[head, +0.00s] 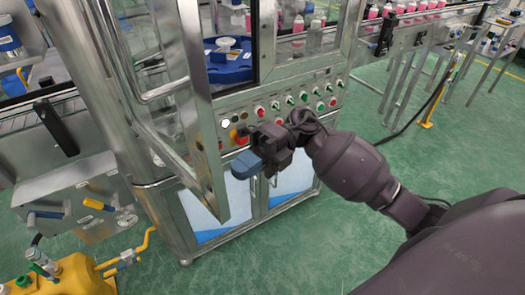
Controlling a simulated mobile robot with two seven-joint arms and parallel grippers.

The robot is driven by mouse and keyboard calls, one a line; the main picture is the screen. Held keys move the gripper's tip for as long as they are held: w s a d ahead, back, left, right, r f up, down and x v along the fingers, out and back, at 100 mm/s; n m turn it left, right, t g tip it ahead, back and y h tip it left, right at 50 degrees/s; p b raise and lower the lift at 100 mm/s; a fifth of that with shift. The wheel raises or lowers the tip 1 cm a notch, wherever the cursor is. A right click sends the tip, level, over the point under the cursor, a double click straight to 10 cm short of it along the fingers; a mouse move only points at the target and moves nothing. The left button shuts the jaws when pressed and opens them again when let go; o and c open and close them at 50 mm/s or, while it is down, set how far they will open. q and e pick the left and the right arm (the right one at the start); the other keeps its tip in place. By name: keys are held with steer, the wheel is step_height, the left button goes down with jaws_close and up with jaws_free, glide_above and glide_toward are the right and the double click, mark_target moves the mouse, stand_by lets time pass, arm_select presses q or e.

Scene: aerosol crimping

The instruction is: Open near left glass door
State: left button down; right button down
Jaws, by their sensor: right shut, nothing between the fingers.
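The near left glass door (197,95) is a tall metal frame with a long bar handle (165,90) on its left side. It stands swung out from the machine, and its lower corner hangs in front of the lower cabinet. I cannot tell whether the fingers touch the frame. The left gripper is out of view.
Behind the opening is a blue turntable (232,68). A control panel (285,103) with several coloured buttons runs below it. A conveyor with pink-filled bottles (400,22) is at upper right. A yellow device (72,275) stands at lower left.

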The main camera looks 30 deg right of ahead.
steer(key=x, duration=0.3)
steer(key=shift+a, duration=0.15)
stand_by(0.3)
steer(key=s+a+m+t+p, duration=0.3)
steer(key=a+p, duration=0.4)
steer(key=a, duration=0.8)
steer(key=shift+t+y, duration=0.3)
steer(key=shift+t, duration=0.5)
steer(key=shift+w, duration=0.1)
